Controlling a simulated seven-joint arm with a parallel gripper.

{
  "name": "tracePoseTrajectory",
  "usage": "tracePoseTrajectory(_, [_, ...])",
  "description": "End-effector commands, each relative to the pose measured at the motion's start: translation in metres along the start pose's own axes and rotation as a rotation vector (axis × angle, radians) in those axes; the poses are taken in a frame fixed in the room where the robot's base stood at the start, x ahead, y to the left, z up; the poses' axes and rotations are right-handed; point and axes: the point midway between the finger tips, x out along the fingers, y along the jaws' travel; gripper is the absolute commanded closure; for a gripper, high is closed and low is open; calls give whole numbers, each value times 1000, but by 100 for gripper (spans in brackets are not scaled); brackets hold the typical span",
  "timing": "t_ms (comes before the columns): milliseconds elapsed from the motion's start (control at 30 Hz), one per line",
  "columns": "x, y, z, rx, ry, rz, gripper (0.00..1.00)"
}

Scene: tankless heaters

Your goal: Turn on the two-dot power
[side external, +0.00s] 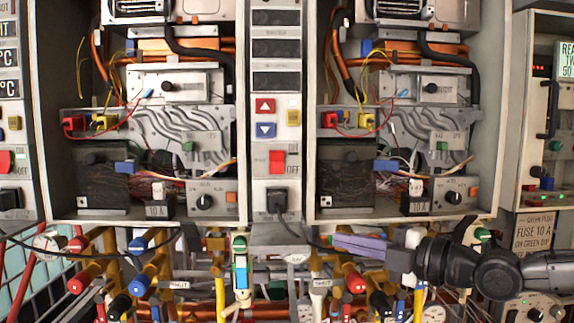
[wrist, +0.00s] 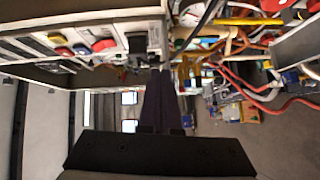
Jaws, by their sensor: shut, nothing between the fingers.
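A red rocker switch (side external: 277,161) with a small label reading "OFF" at its lower right sits on the narrow panel between the two open heaters. Another red switch (side external: 5,161) is on the panel at the far left edge. I cannot make out a two-dot mark beside either. My gripper (side external: 335,243) has purple fingers. They are shut and empty, pointing left, below and to the right of the middle red switch and apart from it. In the wrist view the fingers (wrist: 160,74) end near a black plug (wrist: 138,44), and a red switch (wrist: 103,45) lies left of them.
The black plug (side external: 279,199) sits in the middle panel, its cable running down toward my fingers. Red (side external: 265,106) and blue (side external: 265,130) arrow buttons are above. Below the heaters are crowded pipes and valves, including a red-capped one (side external: 355,282). A fuse sign (side external: 534,234) is at right.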

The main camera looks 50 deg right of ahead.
Motion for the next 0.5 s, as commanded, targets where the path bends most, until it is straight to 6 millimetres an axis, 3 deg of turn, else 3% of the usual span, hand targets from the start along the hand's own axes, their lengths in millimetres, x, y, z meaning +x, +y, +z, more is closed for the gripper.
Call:
tracePoseTrajectory(100, [5, 27, -6, -195, 8, 151, 100])
tracePoseTrajectory(300, [5, 62, -15, -444, -27, 359, 100])
tracePoseTrajectory(500, [9, 69, -24, -516, -39, 446, 100])
